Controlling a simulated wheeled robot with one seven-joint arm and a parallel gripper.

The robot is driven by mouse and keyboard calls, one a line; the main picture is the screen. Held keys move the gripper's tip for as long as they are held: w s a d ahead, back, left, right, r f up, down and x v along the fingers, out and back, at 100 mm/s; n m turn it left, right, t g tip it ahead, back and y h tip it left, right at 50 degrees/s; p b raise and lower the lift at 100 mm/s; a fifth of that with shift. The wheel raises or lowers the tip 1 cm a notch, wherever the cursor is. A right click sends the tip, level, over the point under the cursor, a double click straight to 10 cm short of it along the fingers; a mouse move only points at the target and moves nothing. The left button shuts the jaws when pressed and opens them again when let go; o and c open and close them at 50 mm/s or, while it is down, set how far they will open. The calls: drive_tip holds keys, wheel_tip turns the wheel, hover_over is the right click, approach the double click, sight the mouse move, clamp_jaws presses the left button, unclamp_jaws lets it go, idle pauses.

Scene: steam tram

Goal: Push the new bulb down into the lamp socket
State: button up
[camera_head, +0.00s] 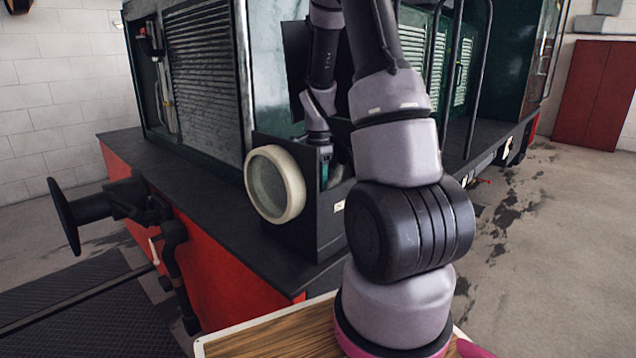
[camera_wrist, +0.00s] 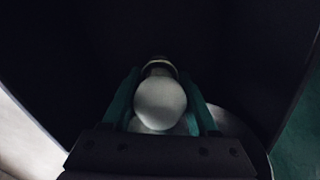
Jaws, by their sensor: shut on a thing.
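My gripper (camera_wrist: 160,82) is shut on a round white bulb (camera_wrist: 160,106), with a teal finger on each side of it in the wrist view. A ringed metallic part (camera_wrist: 158,66) shows just beyond the bulb's far end. I cannot tell whether it is the bulb's base or the socket, or how deep the bulb sits. In the head view my gripper (camera_head: 325,172) points down into the black lamp housing (camera_head: 330,215), behind its round pale-rimmed lens (camera_head: 275,185). The bulb is hidden there by the housing.
The housing stands on the dark deck (camera_head: 200,205) at the tram's corner, close to the green body (camera_head: 270,70). Dark housing walls surround my gripper closely. A buffer (camera_head: 65,215) juts out at the left. A wooden-topped tray (camera_head: 270,338) is at the bottom.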

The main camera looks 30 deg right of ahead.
drive_tip(key=shift+f, duration=0.15)
drive_tip(key=o, duration=1.5)
drive_tip(key=shift+r, duration=3.05)
